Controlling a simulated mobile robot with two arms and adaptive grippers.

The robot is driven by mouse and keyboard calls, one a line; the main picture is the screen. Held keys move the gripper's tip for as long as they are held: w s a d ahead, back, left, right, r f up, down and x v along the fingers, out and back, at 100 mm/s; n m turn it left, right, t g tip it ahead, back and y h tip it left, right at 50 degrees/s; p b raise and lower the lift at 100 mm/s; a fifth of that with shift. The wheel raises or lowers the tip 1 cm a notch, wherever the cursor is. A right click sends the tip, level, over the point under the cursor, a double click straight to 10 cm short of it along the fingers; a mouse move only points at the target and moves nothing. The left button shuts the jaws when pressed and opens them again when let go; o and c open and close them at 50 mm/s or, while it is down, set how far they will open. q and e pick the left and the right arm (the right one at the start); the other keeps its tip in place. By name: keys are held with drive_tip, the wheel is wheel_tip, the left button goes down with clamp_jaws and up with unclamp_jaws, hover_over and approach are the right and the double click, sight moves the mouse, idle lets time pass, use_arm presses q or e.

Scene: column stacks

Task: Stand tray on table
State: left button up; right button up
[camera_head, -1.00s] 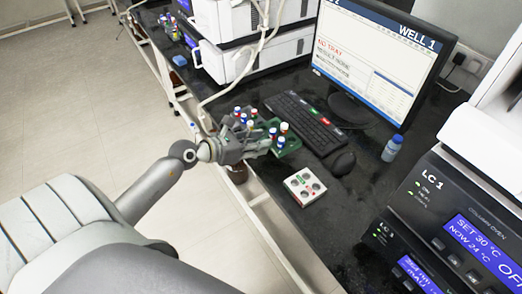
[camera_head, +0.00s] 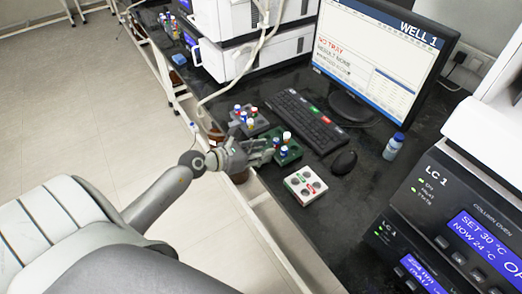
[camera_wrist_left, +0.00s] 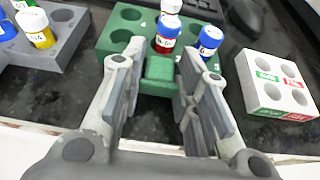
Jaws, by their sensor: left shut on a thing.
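The green tray (camera_head: 290,157) is upright at the table's front edge, between the grey tray and the white block. In the left wrist view the gripper (camera_wrist_left: 160,90) is shut on that green tab (camera_wrist_left: 159,70). The tray looks level and low over the black table (camera_head: 330,215); I cannot see whether its underside touches.
A grey tray (camera_head: 264,126) with several vials stands left of the green tray. A white block (camera_head: 305,186) with empty holes stands to the right. Behind are a keyboard (camera_head: 305,121), a mouse (camera_head: 343,162) and a blue-capped bottle (camera_head: 393,147). Black instruments stand at the right.

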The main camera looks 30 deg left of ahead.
use_arm(q)
drive_tip(key=shift+f, duration=0.2)
drive_tip(key=o, duration=1)
drive_tip(key=shift+o, duration=0.2)
drive_tip(key=shift+r+p, duration=0.35)
drive_tip(key=shift+r, duration=0.1)
drive_tip(key=shift+s+a+r, duration=0.1)
drive_tip(key=shift+s+r, duration=0.1)
drive_tip(key=b+v, duration=0.1)
drive_tip(key=v, duration=1)
drive_tip(key=shift+s, duration=0.25)
drive_tip(key=shift+a+r, duration=0.1)
